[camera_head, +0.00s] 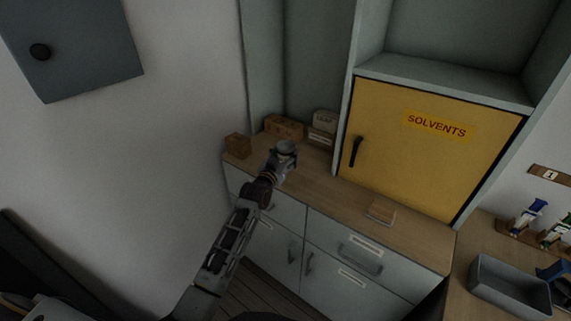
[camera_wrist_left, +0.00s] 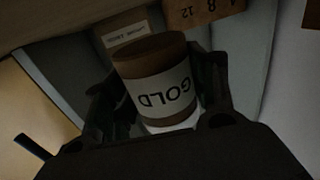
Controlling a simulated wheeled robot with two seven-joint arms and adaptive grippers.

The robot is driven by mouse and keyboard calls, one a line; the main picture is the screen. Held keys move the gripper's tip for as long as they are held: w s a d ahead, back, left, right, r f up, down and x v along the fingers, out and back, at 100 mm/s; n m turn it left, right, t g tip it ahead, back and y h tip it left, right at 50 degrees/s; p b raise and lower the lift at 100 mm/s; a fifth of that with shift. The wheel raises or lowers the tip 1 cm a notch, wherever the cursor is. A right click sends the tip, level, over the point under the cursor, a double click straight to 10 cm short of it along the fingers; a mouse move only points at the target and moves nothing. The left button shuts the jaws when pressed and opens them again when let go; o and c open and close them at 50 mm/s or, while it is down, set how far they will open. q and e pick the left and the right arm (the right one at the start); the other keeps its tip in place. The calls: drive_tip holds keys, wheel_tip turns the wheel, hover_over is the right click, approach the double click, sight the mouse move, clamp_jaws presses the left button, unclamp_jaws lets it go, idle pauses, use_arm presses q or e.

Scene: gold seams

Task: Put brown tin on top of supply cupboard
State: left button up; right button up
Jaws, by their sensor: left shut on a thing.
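The brown tin (camera_wrist_left: 155,66) stands between the fingers of my left gripper (camera_head: 284,158) in the wrist view. It has a brown lid and a pale label reading GOLD, upside down in that view. The gripper is shut on it. In the head view the gripper is over the back left part of a wooden top on a grey cupboard (camera_head: 273,208) with doors and drawers. The tin is hard to make out there. I cannot tell whether its base touches the top. No label names this as the supply cupboard. My right gripper is not in view.
A small brown block (camera_head: 238,145) is at the left end. A yellow SOLVENTS door (camera_head: 430,147) rises at right. A small flat block (camera_head: 381,211) lies before it. A blue-grey wall cabinet (camera_head: 85,50) hangs upper left.

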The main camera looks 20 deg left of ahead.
use_arm(q)
drive_tip(key=shift+f, duration=1.95)
drive_tip(key=o, duration=1.2)
drive_tip(key=shift+c, duration=0.2)
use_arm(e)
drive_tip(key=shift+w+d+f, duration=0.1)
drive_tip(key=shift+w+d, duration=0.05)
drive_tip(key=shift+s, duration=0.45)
